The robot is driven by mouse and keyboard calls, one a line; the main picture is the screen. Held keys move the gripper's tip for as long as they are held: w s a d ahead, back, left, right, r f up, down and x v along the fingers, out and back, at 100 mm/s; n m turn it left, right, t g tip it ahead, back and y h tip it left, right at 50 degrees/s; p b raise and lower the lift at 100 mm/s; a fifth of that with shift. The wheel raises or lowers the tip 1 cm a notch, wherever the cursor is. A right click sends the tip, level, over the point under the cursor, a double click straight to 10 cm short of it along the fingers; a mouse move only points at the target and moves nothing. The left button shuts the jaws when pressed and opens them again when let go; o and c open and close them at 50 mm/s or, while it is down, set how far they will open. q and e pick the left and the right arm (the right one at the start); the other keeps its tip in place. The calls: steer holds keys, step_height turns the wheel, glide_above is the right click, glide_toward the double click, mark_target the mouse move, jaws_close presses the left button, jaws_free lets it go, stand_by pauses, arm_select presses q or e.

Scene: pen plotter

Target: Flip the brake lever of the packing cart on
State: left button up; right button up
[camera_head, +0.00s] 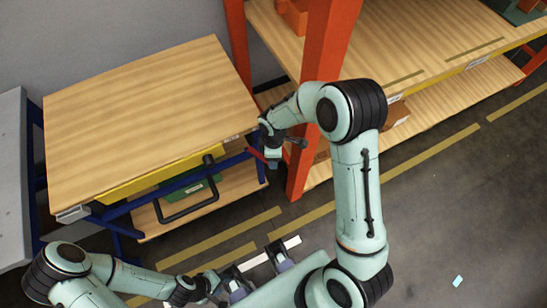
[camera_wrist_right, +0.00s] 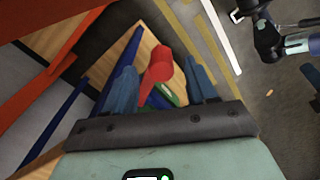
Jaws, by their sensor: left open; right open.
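The packing cart (camera_head: 150,110) has a wooden top, a blue frame and a lower wooden shelf. Its red brake lever (camera_wrist_right: 157,76) stands between the spread fingers of my right gripper (camera_wrist_right: 163,88) in the wrist view; contact cannot be told. In the head view only a small red part of the lever (camera_head: 256,154) shows beside my right gripper (camera_head: 271,158), at the cart's right front corner. My left gripper (camera_head: 258,270) is open and empty in front of the cart, low in the head view.
A black handle (camera_head: 188,216) sticks out from the cart's front, above a green item on the lower shelf. An orange rack post (camera_head: 322,80) and wooden shelving stand close right of the cart. A grey panel (camera_head: 12,170) is at left. Open floor lies at right.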

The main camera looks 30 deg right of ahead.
step_height(320, 180, up, 10)
steer(key=shift+r+p, duration=0.15)
steer(key=shift+p, duration=0.3)
stand_by(0.4)
